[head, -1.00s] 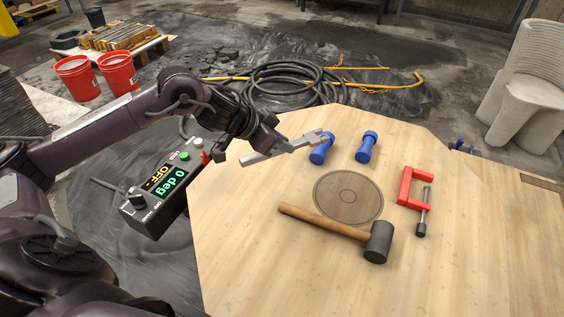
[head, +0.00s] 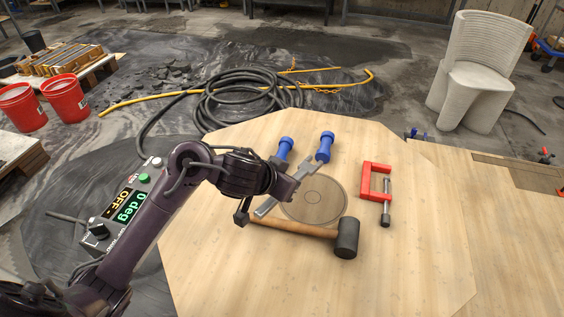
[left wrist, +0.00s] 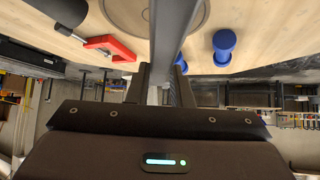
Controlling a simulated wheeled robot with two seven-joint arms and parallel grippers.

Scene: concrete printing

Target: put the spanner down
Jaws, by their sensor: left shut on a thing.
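My left gripper (head: 292,187) is shut on the grey metal spanner (head: 304,172). The spanner runs diagonally over the left part of the wooden table (head: 420,260), with one end towards the blue-handled pieces and the other near the mallet handle. I cannot tell how far it is above the table. In the left wrist view the spanner (left wrist: 172,30) runs up the picture from between the fingers (left wrist: 163,85). My right gripper is not in view.
The round disc (head: 325,203), mallet (head: 346,238), red clamp (head: 368,180) and two blue-handled pieces (head: 325,147) are close by. The table's front and right are clear.

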